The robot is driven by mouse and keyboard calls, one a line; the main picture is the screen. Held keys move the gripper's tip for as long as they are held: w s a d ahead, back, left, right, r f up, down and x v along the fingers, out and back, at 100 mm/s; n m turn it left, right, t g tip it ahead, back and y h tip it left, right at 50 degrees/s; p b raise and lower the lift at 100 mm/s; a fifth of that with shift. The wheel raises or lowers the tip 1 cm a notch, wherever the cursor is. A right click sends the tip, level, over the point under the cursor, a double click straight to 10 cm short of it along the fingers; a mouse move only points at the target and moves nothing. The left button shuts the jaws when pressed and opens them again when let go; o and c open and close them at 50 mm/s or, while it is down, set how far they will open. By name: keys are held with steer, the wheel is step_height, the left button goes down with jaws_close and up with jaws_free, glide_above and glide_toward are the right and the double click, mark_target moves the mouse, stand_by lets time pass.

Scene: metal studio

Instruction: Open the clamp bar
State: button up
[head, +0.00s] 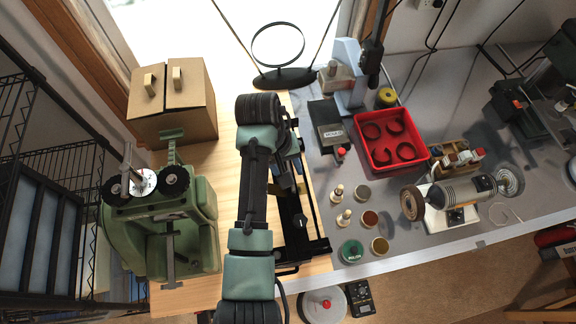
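A low black metal device (291,222) with long dark bars lies on the wooden bench top, partly hidden behind my arm. One bar runs across its near end. I cannot tell for sure which bar is the clamp bar, or whether it is open or closed. My arm reaches up the picture and bends back down at its far end. My gripper (298,183) is dark, small and mostly covered by the arm. It is over or close to the black device. I cannot see its fingers clearly, nor whether it touches a bar.
A green machine with black knobs (160,215) stands to the left, with a cardboard box (175,100) behind it.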

jaws_close()
stand_by(1.4)
